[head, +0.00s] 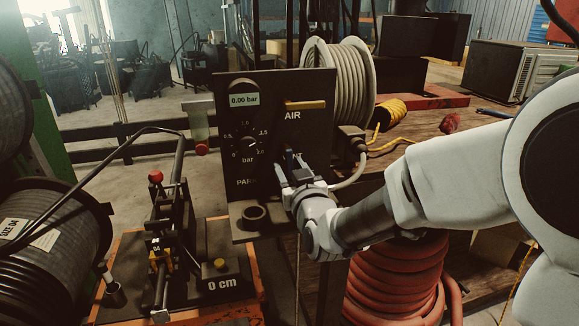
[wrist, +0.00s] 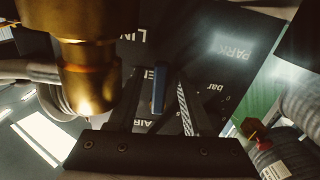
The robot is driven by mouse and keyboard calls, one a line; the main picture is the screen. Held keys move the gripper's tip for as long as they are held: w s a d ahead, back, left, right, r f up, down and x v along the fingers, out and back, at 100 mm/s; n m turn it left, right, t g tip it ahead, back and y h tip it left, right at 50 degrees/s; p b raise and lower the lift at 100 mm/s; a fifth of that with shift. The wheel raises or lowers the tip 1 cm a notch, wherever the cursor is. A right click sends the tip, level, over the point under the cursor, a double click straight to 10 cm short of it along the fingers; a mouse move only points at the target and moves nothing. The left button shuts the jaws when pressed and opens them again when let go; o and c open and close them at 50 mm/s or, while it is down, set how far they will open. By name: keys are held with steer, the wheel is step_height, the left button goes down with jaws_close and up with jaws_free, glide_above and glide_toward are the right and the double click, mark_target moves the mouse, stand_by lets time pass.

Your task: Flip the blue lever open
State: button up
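The blue lever (wrist: 159,88) shows in the wrist view as a short, narrow blue bar in front of the dark control panel (wrist: 205,45). In the head view the same panel (head: 225,120) stands upright, and my gripper (head: 287,166) is at its lower right part. The lever is mostly hidden or too dark to make out there. In the wrist view the two fingers are apart, one on each side of the lever, with visible gaps, so my gripper is open. I cannot tell how deep the lever sits between the fingers.
A brass cylinder (wrist: 88,65) is close on the left in the wrist view. A hose reel (head: 340,80) stands behind the panel; a cup-like holder (head: 255,214) sits below.

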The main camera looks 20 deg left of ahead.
jaws_close()
steer(key=shift+f+b, duration=0.1)
steer(key=shift+b, duration=0.25)
steer(key=shift+s+a+m+b, duration=0.1)
steer(key=shift+m+b, duration=0.3)
steer(key=shift+b, duration=0.05)
jaws_free()
steer(key=shift+s, duration=0.1)
